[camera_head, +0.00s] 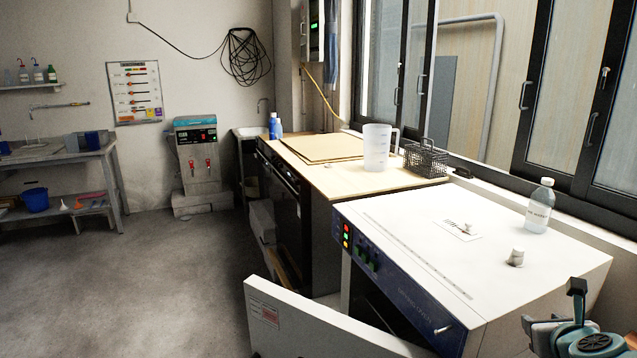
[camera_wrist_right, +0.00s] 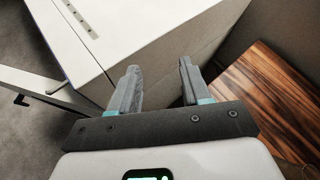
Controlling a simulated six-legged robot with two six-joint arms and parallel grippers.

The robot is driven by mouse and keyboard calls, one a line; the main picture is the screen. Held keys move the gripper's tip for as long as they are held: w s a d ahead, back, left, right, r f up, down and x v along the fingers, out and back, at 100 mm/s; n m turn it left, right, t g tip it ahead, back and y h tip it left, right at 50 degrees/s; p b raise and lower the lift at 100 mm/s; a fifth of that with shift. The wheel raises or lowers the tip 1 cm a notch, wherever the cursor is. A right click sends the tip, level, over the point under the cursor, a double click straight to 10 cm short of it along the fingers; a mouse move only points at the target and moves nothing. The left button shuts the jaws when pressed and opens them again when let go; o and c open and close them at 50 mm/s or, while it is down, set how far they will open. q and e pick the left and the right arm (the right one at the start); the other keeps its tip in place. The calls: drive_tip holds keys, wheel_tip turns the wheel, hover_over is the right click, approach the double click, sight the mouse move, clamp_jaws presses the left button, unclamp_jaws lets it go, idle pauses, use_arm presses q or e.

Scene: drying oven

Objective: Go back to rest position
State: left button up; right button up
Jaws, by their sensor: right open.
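My right gripper (camera_wrist_right: 160,90) is open in the right wrist view, with its two grey fingers apart and nothing between them. Beyond the fingers is the white side of the drying oven (camera_wrist_right: 150,45). In the head view, part of my right arm shows at the bottom right corner, beside the oven's near right end; the fingertips are hard to make out there. The drying oven (camera_head: 400,220) has a white top and a blue control panel with lit buttons. Its white door (camera_head: 310,322) stands open toward the front. My left gripper is not in view.
A clear bottle (camera_head: 540,205) and a small knob-like vent (camera_head: 516,257) stand on the oven top. A wooden counter (camera_head: 345,178) behind holds a clear jug (camera_head: 377,147) and a black wire basket (camera_head: 426,159). Striped wood (camera_wrist_right: 270,100) lies right of the gripper. The floor at left is clear.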

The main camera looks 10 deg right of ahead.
drive_tip(key=s+a+f+n+g+y+p, duration=0.2)
drive_tip(key=a+f+n+g+y, duration=0.1)
drive_tip(key=a+f+n, duration=0.8)
drive_tip(key=s+a+f+n+g+y+p, duration=0.2)
drive_tip(key=a+f+n+y, duration=0.1)
drive_tip(key=a+f+n, duration=0.8)
drive_tip(key=s+a+f+n+g+y+p, duration=0.1)
drive_tip(key=s+a+f+n+g, duration=0.2)
drive_tip(key=s+a+f+n, duration=0.2)
drive_tip(key=s+a+f+n+g+y, duration=0.2)
drive_tip(key=s+a+f+n, duration=0.4)
drive_tip(key=s, duration=0.6)
drive_tip(key=a+n, duration=0.2)
drive_tip(key=n, duration=0.1)
drive_tip(key=shift+s+g+p, duration=0.25)
drive_tip(key=shift+g+p, duration=0.1)
drive_tip(key=shift+g, duration=0.05)
